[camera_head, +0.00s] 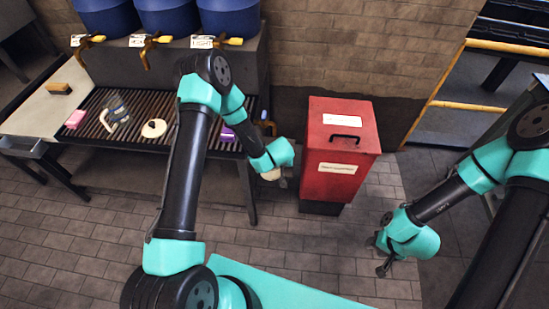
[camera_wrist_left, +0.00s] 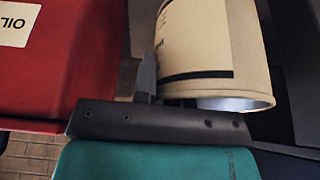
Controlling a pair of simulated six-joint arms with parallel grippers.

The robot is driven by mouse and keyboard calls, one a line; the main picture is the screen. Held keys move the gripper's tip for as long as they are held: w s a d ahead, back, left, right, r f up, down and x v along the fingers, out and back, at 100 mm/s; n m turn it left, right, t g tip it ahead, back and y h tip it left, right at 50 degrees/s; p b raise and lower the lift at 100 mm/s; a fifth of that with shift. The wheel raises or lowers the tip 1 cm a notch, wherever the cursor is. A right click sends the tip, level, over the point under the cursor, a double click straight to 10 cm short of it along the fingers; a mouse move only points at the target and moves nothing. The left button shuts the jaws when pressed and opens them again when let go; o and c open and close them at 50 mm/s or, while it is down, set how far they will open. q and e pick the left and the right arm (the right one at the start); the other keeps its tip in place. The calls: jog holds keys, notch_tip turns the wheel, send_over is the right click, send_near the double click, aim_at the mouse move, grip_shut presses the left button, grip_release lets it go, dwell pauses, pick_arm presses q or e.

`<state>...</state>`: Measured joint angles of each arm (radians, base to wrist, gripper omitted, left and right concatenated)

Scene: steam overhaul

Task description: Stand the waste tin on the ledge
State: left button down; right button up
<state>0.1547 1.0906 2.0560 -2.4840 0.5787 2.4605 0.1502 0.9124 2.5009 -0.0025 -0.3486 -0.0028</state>
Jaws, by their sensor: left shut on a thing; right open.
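A cream tin (camera_wrist_left: 205,45) with a dark band and a silvery rim is held by my left gripper (camera_wrist_left: 165,85), which is shut on it. In the head view only a small cream part of the tin (camera_head: 270,174) shows below my left gripper (camera_head: 276,180), left of the red bin (camera_head: 338,150). The tin is off the floor, between the bench and the bin. My right gripper (camera_head: 382,256) is open and empty, low over the floor at the right. I cannot tell which surface is the ledge.
A slatted bench (camera_head: 93,125) with small items stands left, below several blue drums (camera_head: 168,15). Tiled floor (camera_head: 300,235) is open in front.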

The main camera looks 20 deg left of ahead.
pick_arm(q)
jog(key=shift+w, duration=0.1)
jog(key=w+a+f, duration=0.2)
jog(key=w+f, duration=0.3)
jog(key=w, duration=0.5)
jog(key=shift+a+f, duration=0.2)
jog(key=shift+f, duration=0.05)
jog(key=shift+w, duration=0.1)
jog(key=shift+w+a+f, duration=0.2)
jog(key=shift+w+f, duration=0.4)
jog(key=shift+w, duration=0.25)
jog(key=shift+w+a+f, duration=0.15)
jog(key=shift+w+f, duration=0.45)
jog(key=shift+w, duration=0.2)
jog(key=shift+f, duration=0.2)
jog(key=c, duration=1.2)
grip_release()
jog(key=shift+o, duration=0.2)
